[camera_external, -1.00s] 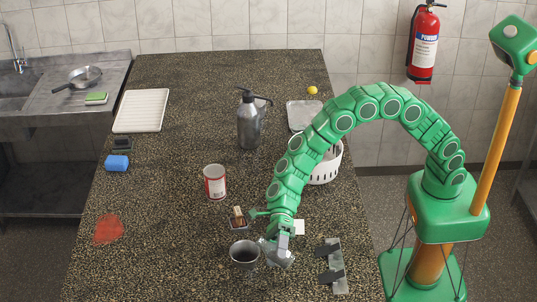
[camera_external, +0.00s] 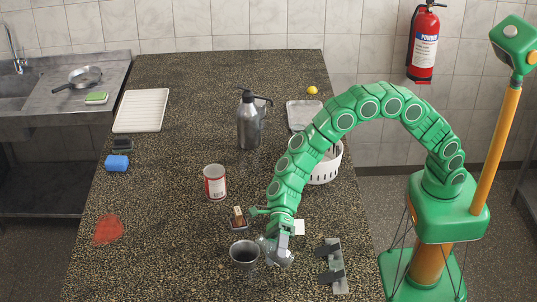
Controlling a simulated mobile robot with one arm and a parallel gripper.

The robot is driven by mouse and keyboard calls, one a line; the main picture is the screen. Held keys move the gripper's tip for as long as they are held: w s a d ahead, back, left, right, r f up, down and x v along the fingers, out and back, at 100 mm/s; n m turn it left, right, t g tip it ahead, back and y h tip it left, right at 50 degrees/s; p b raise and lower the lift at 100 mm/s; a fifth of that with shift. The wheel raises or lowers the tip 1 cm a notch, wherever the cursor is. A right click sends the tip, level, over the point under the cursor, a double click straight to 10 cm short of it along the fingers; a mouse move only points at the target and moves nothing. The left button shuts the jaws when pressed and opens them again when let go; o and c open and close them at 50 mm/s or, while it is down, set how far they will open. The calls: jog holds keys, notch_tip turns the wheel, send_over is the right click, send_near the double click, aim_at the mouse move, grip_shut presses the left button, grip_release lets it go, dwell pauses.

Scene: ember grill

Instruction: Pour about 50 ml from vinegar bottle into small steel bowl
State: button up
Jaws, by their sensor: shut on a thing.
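The small steel bowl (camera_external: 244,254) stands upright on the dark speckled counter near its front. My gripper (camera_external: 279,246) is low over the counter, just right of the bowl. It is shut on a pale grey, glassy-looking thing (camera_external: 271,250), apparently the vinegar bottle, which looks tilted with one end toward the bowl's rim. The gripper hides part of this thing. I cannot tell whether liquid is flowing or how much is in the bowl.
A small brown-topped item (camera_external: 238,218) sits just behind the bowl, with a red-and-white can (camera_external: 215,182) farther back. A dark metal rack (camera_external: 332,266) lies to the right. A white basket (camera_external: 325,168) stands behind my arm. The counter left of the bowl is mostly clear.

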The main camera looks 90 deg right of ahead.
aim_at(279, 261)
jog(key=shift+r+n, duration=0.3)
jog(key=shift+w+f+n+t+h, duration=0.15)
jog(key=shift+f+n+t+h, duration=0.2)
jog(key=shift+f+n, duration=0.25)
jog(key=shift+r+n, duration=0.1)
jog(key=shift+n, duration=0.3)
jog(key=shift+s+a+r+n+t+h+b, duration=0.2)
jog(key=shift+s+n+t+h+b, duration=0.1)
jog(key=shift+n+t+h+b, duration=0.4)
jog(key=shift+s+f+n+t, duration=0.2)
jog(key=shift+f+n+t, duration=0.05)
jog(key=shift+f+n, duration=0.5)
jog(key=shift+a+f+n+t+b, duration=0.1)
jog(key=shift+f+n+t+b, duration=0.25)
jog(key=shift+f, duration=0.1)
jog(key=shift+s+f+h, duration=0.1)
jog(key=shift+f+h, duration=0.15)
jog(key=shift+f, duration=0.05)
jog(key=shift+r+n+t, duration=0.1)
jog(key=shift+n+t, duration=0.15)
jog(key=shift+n, duration=0.05)
jog(key=shift+f+b, duration=0.2)
jog(key=shift+b, duration=0.4)
